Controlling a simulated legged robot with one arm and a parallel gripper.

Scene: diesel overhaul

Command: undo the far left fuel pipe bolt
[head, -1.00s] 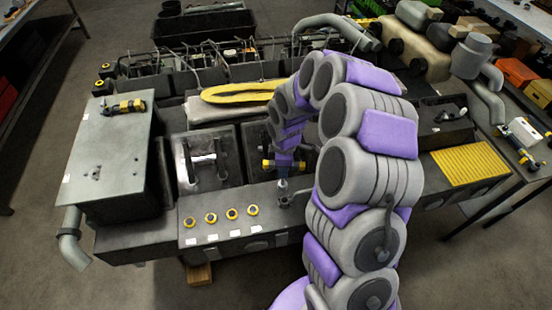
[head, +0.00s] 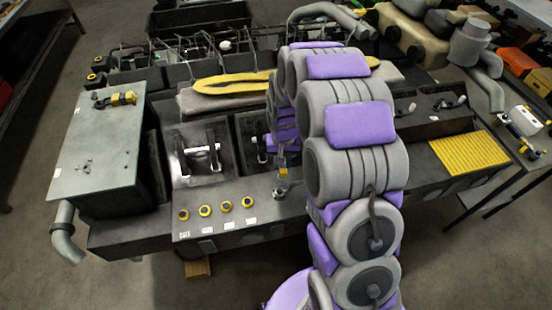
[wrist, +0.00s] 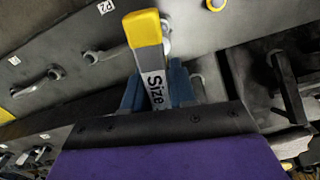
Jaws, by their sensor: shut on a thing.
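My gripper (wrist: 157,88) is shut on a grey tool with a yellow end (wrist: 145,28) and the letters "Size" on its shaft. The yellow end points away from the wrist, between blue fingertips. In the head view my gripper (head: 281,158) is low over the front ledge, with a small yellow part (head: 283,171) below it. Thin dark fuel pipes (head: 185,50) run along the back of the engine. I cannot make out the far left fuel pipe bolt among them.
Several yellow rings (head: 205,211) sit on the front ledge (head: 245,232). A grey box (head: 98,150) with a yellow-and-black tool (head: 124,98) on top stands at the left. My arm hides the engine's middle right.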

